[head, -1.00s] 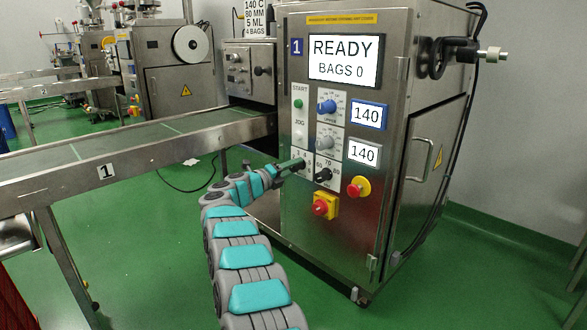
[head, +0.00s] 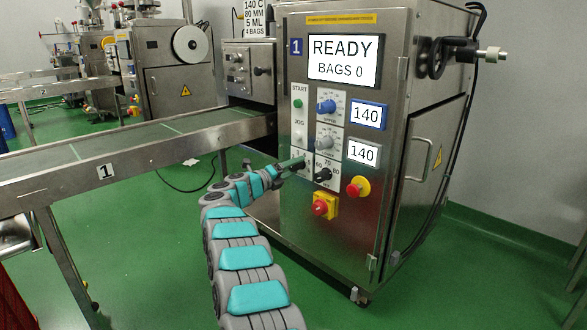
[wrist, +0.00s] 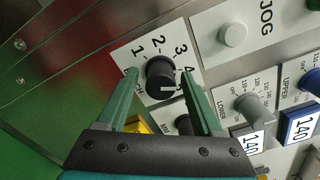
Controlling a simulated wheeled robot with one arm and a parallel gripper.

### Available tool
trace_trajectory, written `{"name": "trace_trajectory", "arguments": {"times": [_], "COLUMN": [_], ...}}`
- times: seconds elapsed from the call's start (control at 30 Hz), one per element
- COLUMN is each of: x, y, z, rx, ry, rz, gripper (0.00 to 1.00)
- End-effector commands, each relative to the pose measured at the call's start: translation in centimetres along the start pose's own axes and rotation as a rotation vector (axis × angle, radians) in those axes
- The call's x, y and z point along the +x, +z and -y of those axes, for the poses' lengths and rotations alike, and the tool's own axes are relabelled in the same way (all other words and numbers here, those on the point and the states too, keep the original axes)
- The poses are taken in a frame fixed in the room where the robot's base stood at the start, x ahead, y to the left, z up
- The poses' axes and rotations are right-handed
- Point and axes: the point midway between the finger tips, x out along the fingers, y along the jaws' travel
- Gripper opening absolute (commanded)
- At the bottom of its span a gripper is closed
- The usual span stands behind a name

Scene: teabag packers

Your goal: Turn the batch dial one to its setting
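The batch dial is a black round knob (wrist: 160,73) on a white plate with numbers 1 to 4 visible around it in the wrist view. A white line shows on the knob's lower right; the number it points at is hard to tell. The plate's word is partly hidden, with "CH" showing. My gripper (wrist: 158,76) is open, one green finger on each side of the knob, with gaps showing. The right finger hides part of the scale. In the head view, my gripper (head: 288,164) is at the dial plate on the lower left of the machine front (head: 335,210).
Another black knob (head: 323,175) sits close to the right of the dial, with a grey knob (head: 325,143) and blue knob (head: 327,107) above. A red emergency button (head: 357,187) and red-yellow switch (head: 320,208) are nearby. The screen (head: 344,59) reads READY, BAGS 0.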

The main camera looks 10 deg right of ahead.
Motion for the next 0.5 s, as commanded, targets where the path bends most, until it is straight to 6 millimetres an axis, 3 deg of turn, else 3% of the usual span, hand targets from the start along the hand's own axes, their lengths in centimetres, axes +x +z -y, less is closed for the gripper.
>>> {"name": "trace_trajectory", "arguments": {"times": [0.27,0.5], "x": [-0.1,-2.7], "y": [0.1,0.1], "z": [0.1,0.0], "rx": [0.0,-0.003], "ry": [0.0,0.004], "rz": [0.002,0.004], "gripper": [0.7,0.7]}}
